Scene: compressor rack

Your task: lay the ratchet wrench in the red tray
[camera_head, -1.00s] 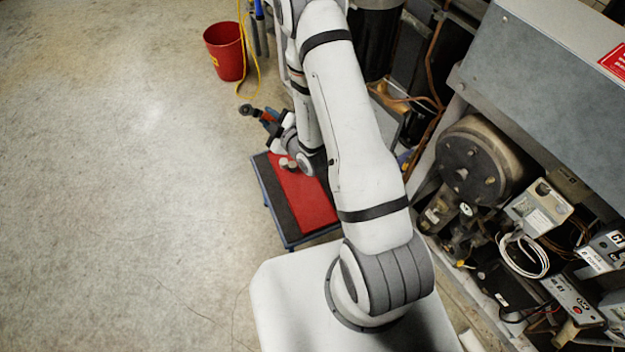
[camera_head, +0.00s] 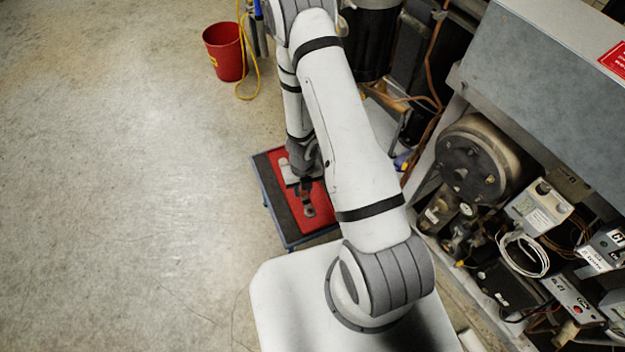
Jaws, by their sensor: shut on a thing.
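The red tray (camera_head: 324,218) lies on a low, dark-topped stand in the middle of the view, partly hidden by my arm. My gripper (camera_head: 305,183) points down over the tray and is shut on the ratchet wrench (camera_head: 308,208). The wrench's dark round head and a bit of its shaft show on the near side of the gripper, in front of the red surface. The rest of the wrench is hidden by the gripper and wrist. I cannot tell whether the wrench touches the tray or is held just above it.
The stand's dark left part (camera_head: 272,190) is bare. A red bucket (camera_head: 226,52) with a yellow cord stands at the back left. The compressor rack (camera_head: 480,165) with its pipes and boxes fills the right side. The concrete floor at left is clear.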

